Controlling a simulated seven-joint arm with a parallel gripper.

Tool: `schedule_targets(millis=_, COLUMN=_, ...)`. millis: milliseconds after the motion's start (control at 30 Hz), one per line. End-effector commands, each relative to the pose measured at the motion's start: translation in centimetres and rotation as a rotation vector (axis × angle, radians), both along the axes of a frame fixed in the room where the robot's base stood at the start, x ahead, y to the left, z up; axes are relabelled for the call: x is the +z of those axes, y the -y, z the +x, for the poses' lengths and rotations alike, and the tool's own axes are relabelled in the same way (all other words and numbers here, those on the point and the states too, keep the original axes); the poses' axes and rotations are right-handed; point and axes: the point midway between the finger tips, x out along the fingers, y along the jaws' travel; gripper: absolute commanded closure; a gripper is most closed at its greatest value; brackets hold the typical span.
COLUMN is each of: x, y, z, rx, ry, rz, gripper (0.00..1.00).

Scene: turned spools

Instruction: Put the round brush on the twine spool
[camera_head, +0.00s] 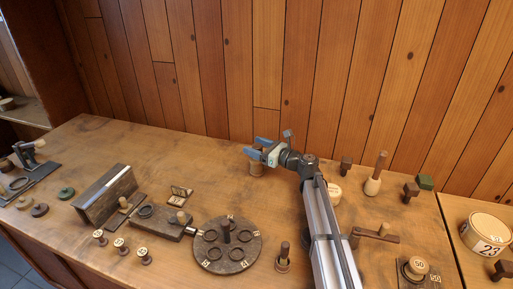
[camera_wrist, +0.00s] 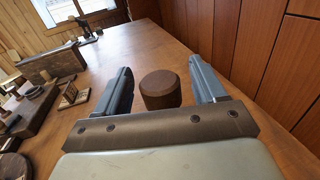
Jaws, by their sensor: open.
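My gripper (camera_head: 257,149) is open near the wooden back wall, its blue fingers apart. In the wrist view a brown cylinder with a flat round top (camera_wrist: 160,88) stands between the open fingers, with a gap on each side. It looks like the same thing; I cannot tell whether it is the round brush or the twine spool. A cream, rounded base with a tall brown handle (camera_head: 374,177) stands upright right of my arm. Neither task object is clearly identifiable.
A dark round board with rings and a central post (camera_head: 227,245) lies left of my arm. A peg on a round base (camera_head: 283,258) stands beside it. A cream round thing (camera_head: 334,192) is partly hidden behind my arm. Dark blocks (camera_head: 411,190) stand at right.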

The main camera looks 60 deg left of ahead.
Motion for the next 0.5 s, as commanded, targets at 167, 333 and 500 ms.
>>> schedule_targets(millis=167, x=0.1, y=1.6, z=0.8, rx=-0.001, ry=0.000, rz=0.000, gripper=0.30)
schedule_targets(millis=333, x=0.1, y=4.3, z=2.3, rx=-0.001, ry=0.000, rz=0.000, gripper=0.30)
schedule_targets(millis=500, x=0.1, y=7.0, z=3.9, rx=-0.001, ry=0.000, rz=0.000, gripper=0.30)
